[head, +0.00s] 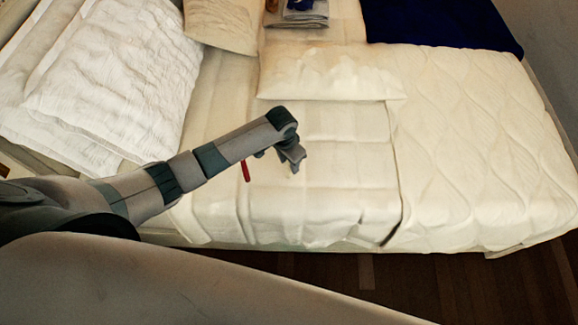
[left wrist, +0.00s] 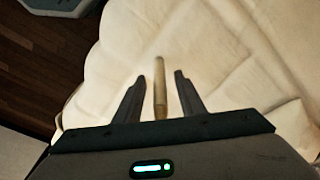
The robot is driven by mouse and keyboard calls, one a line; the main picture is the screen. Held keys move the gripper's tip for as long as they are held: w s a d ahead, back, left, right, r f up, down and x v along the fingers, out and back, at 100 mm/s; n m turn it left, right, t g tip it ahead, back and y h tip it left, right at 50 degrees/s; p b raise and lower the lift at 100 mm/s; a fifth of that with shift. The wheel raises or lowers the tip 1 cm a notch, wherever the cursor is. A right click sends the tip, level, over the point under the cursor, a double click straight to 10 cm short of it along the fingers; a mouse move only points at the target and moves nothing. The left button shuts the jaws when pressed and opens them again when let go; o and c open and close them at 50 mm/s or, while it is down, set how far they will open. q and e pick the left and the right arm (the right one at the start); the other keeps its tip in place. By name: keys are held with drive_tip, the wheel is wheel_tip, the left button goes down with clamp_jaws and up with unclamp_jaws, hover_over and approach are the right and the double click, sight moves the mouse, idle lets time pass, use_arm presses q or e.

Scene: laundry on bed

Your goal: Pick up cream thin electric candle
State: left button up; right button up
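The cream thin electric candle (left wrist: 160,90) shows in the left wrist view as a slim tan stick on the pale bedding. It lies lengthwise between the two fingers of my left gripper (left wrist: 158,76), with a gap on each side. The fingers are open, and its near end reaches down to the gripper body. In the head view my left gripper (head: 292,156) is over the middle of the bed, pointing down. I cannot make out the candle there; the gripper and arm may hide it. My right gripper is not in view.
A thin red stick (head: 245,171) lies on the bed beside my left forearm. A white pillow (head: 120,75) is at left, a folded cream blanket (head: 325,75) behind, a quilt (head: 480,140) at right, and dark blue cloth (head: 440,22) at the back. Bedding in front is clear.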

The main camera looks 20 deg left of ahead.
use_arm(q)
clamp_jaws()
drive_tip(key=shift+r, duration=0.1)
wheel_tip(320, 180, up, 4)
drive_tip(key=shift+d+f+b, duration=0.1)
drive_tip(key=shift+d+b, duration=0.05)
drive_tip(key=shift+b, duration=0.85)
drive_tip(key=s+d+r+b, duration=0.3)
drive_tip(key=d+r, duration=0.4)
drive_tip(key=d, duration=0.3)
drive_tip(key=shift+s+d, duration=0.35)
drive_tip(key=shift+d, duration=0.05)
